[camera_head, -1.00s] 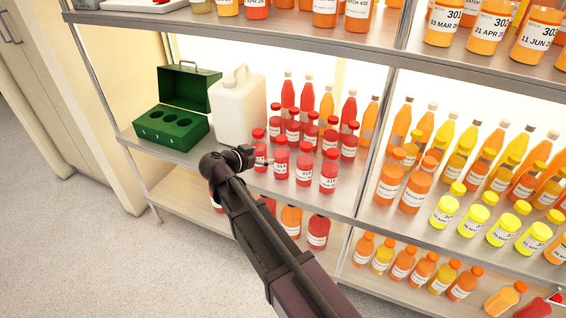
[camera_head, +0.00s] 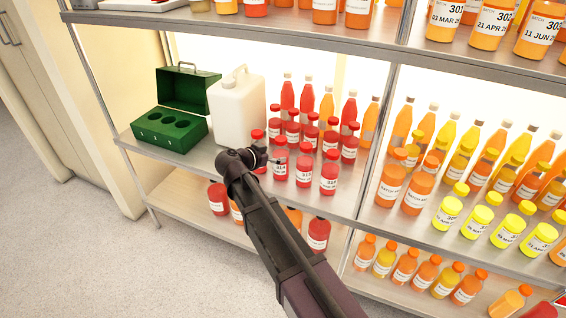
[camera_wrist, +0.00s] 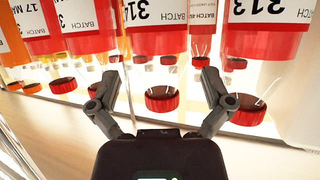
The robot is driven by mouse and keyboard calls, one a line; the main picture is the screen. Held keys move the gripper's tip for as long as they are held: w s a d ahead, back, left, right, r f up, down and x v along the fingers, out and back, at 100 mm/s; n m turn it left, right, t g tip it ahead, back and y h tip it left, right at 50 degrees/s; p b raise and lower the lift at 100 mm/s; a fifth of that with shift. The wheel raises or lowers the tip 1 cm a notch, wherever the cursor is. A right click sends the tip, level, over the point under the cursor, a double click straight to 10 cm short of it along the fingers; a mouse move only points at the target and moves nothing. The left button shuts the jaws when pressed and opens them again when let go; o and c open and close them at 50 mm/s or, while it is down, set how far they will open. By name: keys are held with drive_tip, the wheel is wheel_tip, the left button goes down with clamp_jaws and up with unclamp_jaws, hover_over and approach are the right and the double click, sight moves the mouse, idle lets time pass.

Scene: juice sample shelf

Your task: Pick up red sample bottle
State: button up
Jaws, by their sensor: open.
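Several red sample bottles with red caps and white batch labels stand upright in rows on the middle shelf. The front row includes a bottle at the left (camera_head: 281,165), one in the middle (camera_head: 305,168) and one at the right (camera_head: 329,178). My gripper (camera_head: 268,157) is at the left end of this row, close to the left bottle. In the wrist view my gripper (camera_wrist: 160,88) is open with nothing clamped. A labelled red bottle (camera_wrist: 152,44) lies ahead between its fingers, and another red bottle (camera_wrist: 262,45) is at the right. Contact cannot be told.
A white jug (camera_head: 240,110) and a green box (camera_head: 170,131) with an open lid stand left of the bottles. Taller bottles (camera_head: 287,92) stand behind. A shelf post (camera_head: 377,150) is at the right. The upper shelf (camera_head: 270,36) runs overhead. Open floor lies at the left.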

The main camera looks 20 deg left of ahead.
sight(276, 146)
drive_tip(key=shift+b+x, duration=0.65)
drive_tip(key=shift+x, duration=1.25)
drive_tip(key=shift+s+f, duration=0.1)
drive_tip(key=shift+f, duration=0.05)
drive_tip(key=c, duration=1.1)
drive_tip(key=shift+c, duration=0.2)
wheel_tip(276, 146, up, 3)
drive_tip(key=p, duration=0.3)
drive_tip(key=s+d+r+p, duration=0.2)
drive_tip(key=s+d, duration=0.1)
drive_tip(key=s, duration=1.2)
drive_tip(key=shift+s, duration=0.35)
drive_tip(key=shift+r, duration=0.15)
drive_tip(key=shift+r+p, duration=1.9)
drive_tip(key=shift+p, duration=0.2)
